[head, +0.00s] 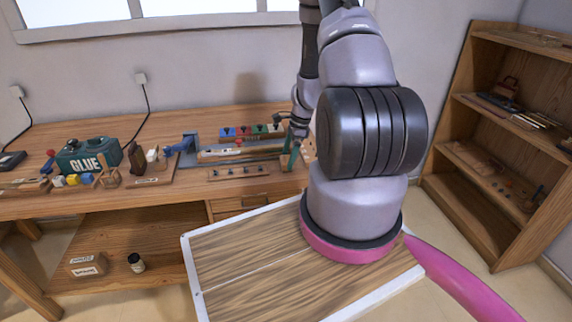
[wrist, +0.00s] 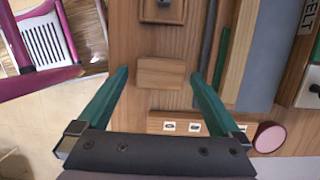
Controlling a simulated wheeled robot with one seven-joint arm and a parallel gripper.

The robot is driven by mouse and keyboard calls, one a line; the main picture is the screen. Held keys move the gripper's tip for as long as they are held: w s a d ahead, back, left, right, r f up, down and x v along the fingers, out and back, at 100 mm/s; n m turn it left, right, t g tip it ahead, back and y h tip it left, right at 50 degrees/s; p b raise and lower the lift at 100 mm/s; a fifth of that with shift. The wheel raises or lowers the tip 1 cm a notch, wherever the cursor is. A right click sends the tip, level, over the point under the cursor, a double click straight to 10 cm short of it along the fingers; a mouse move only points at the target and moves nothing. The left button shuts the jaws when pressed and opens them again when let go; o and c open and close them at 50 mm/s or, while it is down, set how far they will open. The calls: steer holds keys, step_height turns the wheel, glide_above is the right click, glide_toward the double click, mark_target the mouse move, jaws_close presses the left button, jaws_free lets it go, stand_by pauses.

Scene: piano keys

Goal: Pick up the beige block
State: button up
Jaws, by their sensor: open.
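A small beige wooden block (wrist: 162,70) lies on the wooden workbench in the wrist view. My gripper (wrist: 158,77) is open, with one teal finger to the left of the block and the other to its right. There is a visible gap in the picture between each finger and the block. I cannot tell how far the fingertips are above the bench. In the head view my gripper (head: 290,158) is over the right part of the bench, and I cannot make out the block there.
The workbench (head: 150,201) holds a green glue box (head: 88,157), a blue vise (head: 186,146) and a row of coloured pieces (head: 251,131). In the wrist view, a strip with pale labels (wrist: 182,126) and a pink round thing (wrist: 268,137) lie near the right finger.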

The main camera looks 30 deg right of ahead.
mark_target(287, 159)
steer(key=shift+x, duration=0.9)
steer(key=c, duration=1.3)
steer(key=shift+o, duration=0.2)
step_height(287, 159, up, 10)
steer(key=o, duration=0.6)
steer(key=c, duration=0.7)
